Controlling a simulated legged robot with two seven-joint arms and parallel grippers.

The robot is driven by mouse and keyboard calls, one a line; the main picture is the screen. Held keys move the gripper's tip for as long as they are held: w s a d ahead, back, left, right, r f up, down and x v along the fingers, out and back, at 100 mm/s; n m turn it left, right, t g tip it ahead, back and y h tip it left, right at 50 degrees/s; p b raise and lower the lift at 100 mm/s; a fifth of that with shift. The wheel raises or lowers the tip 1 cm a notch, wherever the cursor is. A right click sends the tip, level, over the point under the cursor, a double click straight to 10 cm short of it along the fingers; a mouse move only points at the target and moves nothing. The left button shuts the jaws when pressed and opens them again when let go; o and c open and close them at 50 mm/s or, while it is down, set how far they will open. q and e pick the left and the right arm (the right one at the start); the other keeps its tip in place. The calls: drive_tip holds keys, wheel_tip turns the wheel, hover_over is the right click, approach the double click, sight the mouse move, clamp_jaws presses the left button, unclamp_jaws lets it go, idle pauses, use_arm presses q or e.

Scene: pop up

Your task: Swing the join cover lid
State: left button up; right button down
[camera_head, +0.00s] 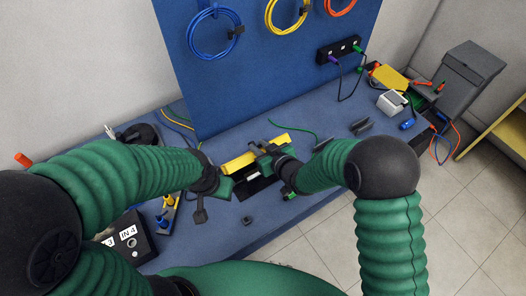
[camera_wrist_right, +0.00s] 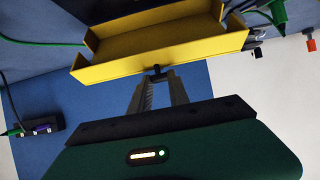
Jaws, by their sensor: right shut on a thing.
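The yellow join cover lid (camera_head: 238,163) lies on the blue workbench in the middle of the head view, partly hidden by my right gripper. In the right wrist view the yellow lid (camera_wrist_right: 165,45) shows as a shallow tray with raised walls. A small black knob (camera_wrist_right: 156,69) sits on its near wall. My right gripper (camera_wrist_right: 157,76) is shut on this knob; it also shows in the head view (camera_head: 264,149). A dark recess (camera_head: 255,181) is beside the lid. My left gripper (camera_head: 200,204) is left of the lid, apart from it; its finger gap is unclear.
A blue panel (camera_head: 270,70) with coiled cables stands behind the bench. A black socket strip (camera_head: 339,49) is on it. A black box (camera_head: 128,240) labelled IN 4 is at lower left. A grey bin (camera_head: 467,78) and tools are at right. Bare bench (camera_head: 235,237) shows in front.

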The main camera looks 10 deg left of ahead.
drive_tip(key=shift+w+a+r, duration=0.25)
drive_tip(key=shift+w+a, duration=0.45)
drive_tip(key=shift+w, duration=0.1)
drive_tip(key=shift+w+a+b, duration=0.4)
drive_tip(key=shift+w+a, duration=0.3)
drive_tip(key=shift+a, duration=0.1)
drive_tip(key=shift+w+a, duration=0.7)
drive_tip(key=shift+r+b+x, duration=0.2)
drive_tip(key=shift+b+x, duration=0.4)
drive_tip(key=shift+x, duration=0.45)
drive_tip(key=shift+r+b+x, duration=0.2)
drive_tip(key=shift+b+x, duration=0.4)
drive_tip(key=shift+x, duration=0.4)
drive_tip(key=shift+w+a, duration=0.15)
